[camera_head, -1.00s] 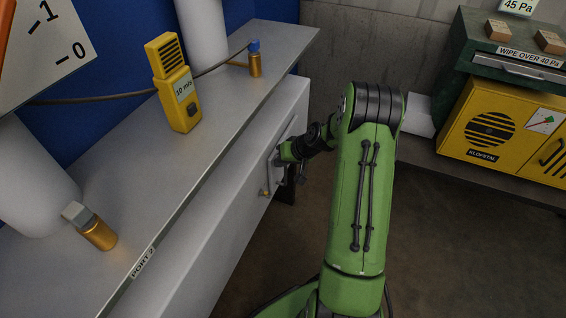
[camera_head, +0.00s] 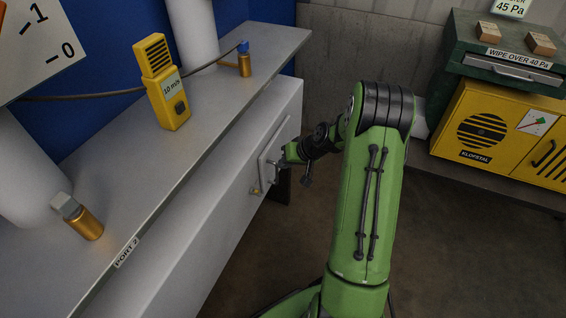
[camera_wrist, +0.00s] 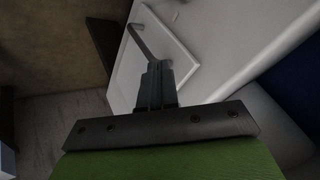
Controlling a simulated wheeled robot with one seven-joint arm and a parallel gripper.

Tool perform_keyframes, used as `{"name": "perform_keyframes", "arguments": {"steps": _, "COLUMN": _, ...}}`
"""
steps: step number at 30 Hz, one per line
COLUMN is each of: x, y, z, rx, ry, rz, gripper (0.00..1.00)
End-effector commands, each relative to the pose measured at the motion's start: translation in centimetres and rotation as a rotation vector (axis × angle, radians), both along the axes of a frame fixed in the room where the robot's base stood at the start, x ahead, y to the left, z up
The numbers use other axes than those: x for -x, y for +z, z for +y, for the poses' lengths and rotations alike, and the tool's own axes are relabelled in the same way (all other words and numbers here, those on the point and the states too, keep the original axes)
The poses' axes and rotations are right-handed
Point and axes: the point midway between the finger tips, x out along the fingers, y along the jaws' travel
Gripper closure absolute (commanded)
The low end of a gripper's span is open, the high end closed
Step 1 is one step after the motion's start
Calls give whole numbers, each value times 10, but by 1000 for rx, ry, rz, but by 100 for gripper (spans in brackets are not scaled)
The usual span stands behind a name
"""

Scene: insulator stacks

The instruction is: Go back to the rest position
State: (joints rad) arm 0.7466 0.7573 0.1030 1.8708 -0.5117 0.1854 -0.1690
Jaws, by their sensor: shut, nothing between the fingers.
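My gripper (camera_wrist: 156,68) is shut and empty in the wrist view, its dark fingers together. Just beyond its tips is a pale panel (camera_wrist: 128,72) with a bent metal handle (camera_wrist: 143,42); I cannot tell whether the tips touch the handle. In the head view my gripper (camera_head: 277,165) is small and partly hidden by my green arm. It is beside the square panel (camera_head: 266,150) on the white cabinet front, below the shelf.
The grey shelf (camera_head: 150,130) holds a yellow meter (camera_head: 167,90), a brass port with a blue cap (camera_head: 244,60) and one with a grey cap (camera_head: 85,222). A yellow cabinet (camera_head: 480,135) and green box (camera_head: 500,60) stand at the right. Floor between is clear.

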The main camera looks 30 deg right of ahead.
Motion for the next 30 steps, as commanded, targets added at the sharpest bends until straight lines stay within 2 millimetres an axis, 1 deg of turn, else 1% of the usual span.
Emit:
{"name": "perform_keyframes", "arguments": {"steps": 1, "x": 6, "y": 10, "z": 0, "rx": 0, "ry": -1, "rz": 2, "gripper": 100}}
{"name": "perform_keyframes", "arguments": {"steps": 9, "x": 38, "y": 50, "z": 0, "rx": 0, "ry": -3, "rz": 4, "gripper": 100}}
{"name": "perform_keyframes", "arguments": {"steps": 13, "x": 45, "y": 58, "z": 1, "rx": -1, "ry": -2, "rz": 4, "gripper": 100}}
{"name": "perform_keyframes", "arguments": {"steps": 19, "x": 46, "y": 59, "z": 2, "rx": -1, "ry": -1, "rz": 6, "gripper": 100}}
{"name": "perform_keyframes", "arguments": {"steps": 20, "x": 46, "y": 61, "z": 3, "rx": 2, "ry": 2, "rz": 6, "gripper": 100}}
{"name": "perform_keyframes", "arguments": {"steps": 21, "x": 47, "y": 68, "z": 7, "rx": 12, "ry": 12, "rz": 8, "gripper": 100}}
{"name": "perform_keyframes", "arguments": {"steps": 23, "x": 49, "y": 91, "z": 19, "rx": 44, "ry": 42, "rz": 18, "gripper": 100}}
{"name": "perform_keyframes", "arguments": {"steps": 26, "x": 65, "y": 152, "z": 55, "rx": 135, "ry": 115, "rz": 50, "gripper": 100}}
{"name": "perform_keyframes", "arguments": {"steps": 27, "x": 75, "y": 178, "z": 71, "rx": 176, "ry": 142, "rz": 63, "gripper": 100}}
{"name": "perform_keyframes", "arguments": {"steps": 29, "x": 95, "y": 213, "z": 93, "rx": 232, "ry": 173, "rz": 80, "gripper": 100}}
{"name": "perform_keyframes", "arguments": {"steps": 30, "x": 110, "y": 235, "z": 107, "rx": 268, "ry": 189, "rz": 87, "gripper": 100}}
